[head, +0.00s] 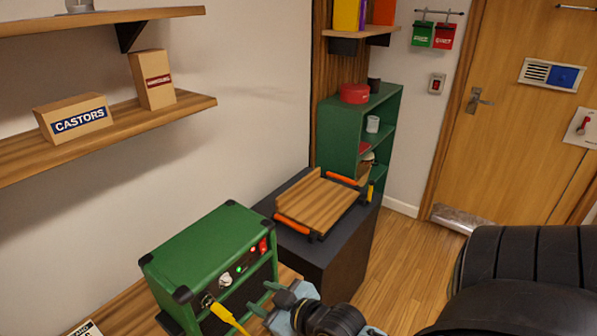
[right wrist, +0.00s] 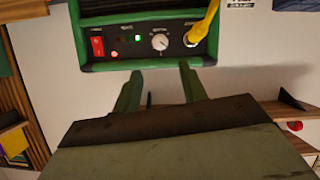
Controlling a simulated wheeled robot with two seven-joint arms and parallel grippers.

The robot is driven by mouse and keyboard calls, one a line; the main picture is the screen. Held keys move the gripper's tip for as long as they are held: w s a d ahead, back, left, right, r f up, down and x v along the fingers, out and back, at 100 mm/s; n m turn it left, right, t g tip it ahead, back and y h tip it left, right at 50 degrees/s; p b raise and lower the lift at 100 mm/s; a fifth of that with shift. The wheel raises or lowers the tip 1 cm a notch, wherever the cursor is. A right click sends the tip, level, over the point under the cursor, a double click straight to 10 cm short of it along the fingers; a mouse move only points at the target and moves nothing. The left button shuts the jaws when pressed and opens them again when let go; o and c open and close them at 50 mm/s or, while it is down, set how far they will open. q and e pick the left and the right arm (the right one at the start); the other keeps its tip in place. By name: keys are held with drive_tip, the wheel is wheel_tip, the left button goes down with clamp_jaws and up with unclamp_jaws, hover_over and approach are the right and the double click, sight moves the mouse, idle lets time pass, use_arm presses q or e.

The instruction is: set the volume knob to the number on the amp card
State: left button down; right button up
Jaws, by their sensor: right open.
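The green amp (head: 212,248) stands on a wooden surface at the lower left of the head view. Its front panel has a pale round volume knob (head: 225,279), which also shows in the right wrist view (right wrist: 160,42) with a scale around it, too small to read. My right gripper (head: 263,299) is open and empty in front of the panel. In the right wrist view its fingers (right wrist: 160,72) point toward the knob, apart from it. The amp card (head: 86,329) is cut off at the head view's bottom edge; its number is not readable. My left gripper is not in view.
A yellow cable (head: 228,318) plugs into the panel beside the knob. A red switch (right wrist: 97,46) sits at the panel's other end. A dark cabinet (head: 335,255) bearing a wooden tray (head: 318,200) stands beside the amp. Shelves with boxes hang at upper left.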

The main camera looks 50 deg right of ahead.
drive_tip(key=s+f+g+b, duration=0.2)
drive_tip(key=s+f, duration=0.1)
drive_tip(key=f, duration=0.8)
drive_tip(key=s+a+f+g+b, duration=0.1)
drive_tip(key=s+f, duration=0.3)
drive_tip(key=f, duration=0.8)
drive_tip(key=s+a+f+g+b, duration=0.1)
drive_tip(key=s+f+g+b, duration=0.2)
drive_tip(key=f, duration=0.8)
drive_tip(key=shift+s+a+f+m+b, duration=0.2)
drive_tip(key=shift+s+m+b, duration=0.2)
drive_tip(key=shift+s+b, duration=0.2)
drive_tip(key=s+a+f+g+b, duration=0.1)
drive_tip(key=s+f+g+b, duration=0.5)
drive_tip(key=s+f, duration=1.5)
drive_tip(key=shift+s+a+n+g+h+b, duration=0.3)
drive_tip(key=shift+s+a+n+h+b, duration=0.05)
drive_tip(key=shift+n+h+b, duration=0.1)
drive_tip(key=shift+f, duration=0.1)
